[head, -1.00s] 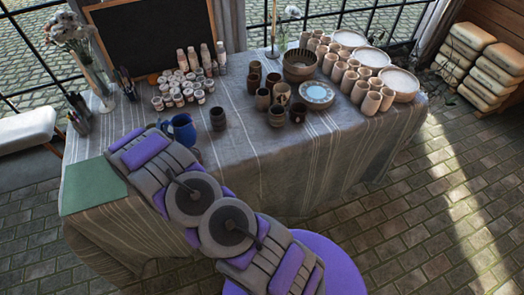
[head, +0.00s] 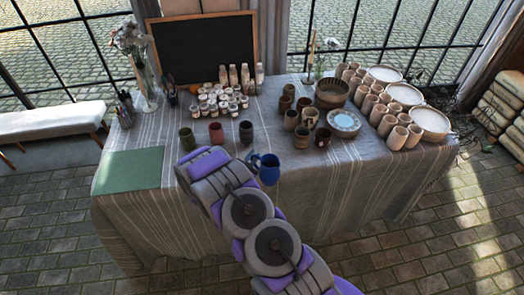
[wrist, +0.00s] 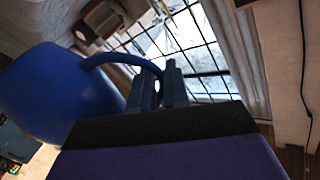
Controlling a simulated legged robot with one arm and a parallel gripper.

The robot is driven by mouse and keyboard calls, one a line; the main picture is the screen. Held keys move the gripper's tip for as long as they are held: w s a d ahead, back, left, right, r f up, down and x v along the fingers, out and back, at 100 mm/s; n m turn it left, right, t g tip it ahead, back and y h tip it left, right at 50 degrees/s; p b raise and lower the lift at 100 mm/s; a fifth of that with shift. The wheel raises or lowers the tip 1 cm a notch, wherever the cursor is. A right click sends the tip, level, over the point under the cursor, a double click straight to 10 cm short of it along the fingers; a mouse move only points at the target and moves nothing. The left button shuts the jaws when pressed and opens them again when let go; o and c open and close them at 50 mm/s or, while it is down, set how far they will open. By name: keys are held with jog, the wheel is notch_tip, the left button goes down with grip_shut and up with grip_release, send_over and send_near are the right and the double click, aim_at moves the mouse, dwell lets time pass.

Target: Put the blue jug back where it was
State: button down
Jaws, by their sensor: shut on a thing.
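The blue jug (head: 269,170) is at the table's front edge in the head view, right of and nearer than the row of three cups. My gripper (head: 252,159) is at its left side, mostly hidden behind my wrist. In the wrist view, the jug (wrist: 62,90) fills the left side, and its curved handle runs to my gripper's fingers (wrist: 158,86), which are shut on the handle. Whether the jug's base touches the cloth cannot be told.
Green (head: 187,138), reddish (head: 216,132) and dark (head: 246,132) cups stand behind my wrist. A green mat (head: 130,169) lies at left. Paint pots (head: 222,103), brown cups, a blue-patterned plate (head: 343,122) and pale cups stand behind and right. The cloth right of the jug is clear.

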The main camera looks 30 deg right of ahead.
jog(key=shift+w+d+f+b, duration=0.6)
jog(key=shift+w+d+f, duration=0.3)
jog(key=shift+w, duration=1.15)
jog(key=shift+w+d+f+b, duration=0.65)
jog(key=shift+w+d, duration=0.3)
jog(key=shift+w, duration=1.1)
jog(key=shift+w+d+f+b, duration=0.55)
jog(key=shift+w+d+f, duration=0.35)
jog(key=shift+w, duration=1.15)
jog(key=c, duration=1.1)
grip_release()
jog(key=shift+r, duration=0.1)
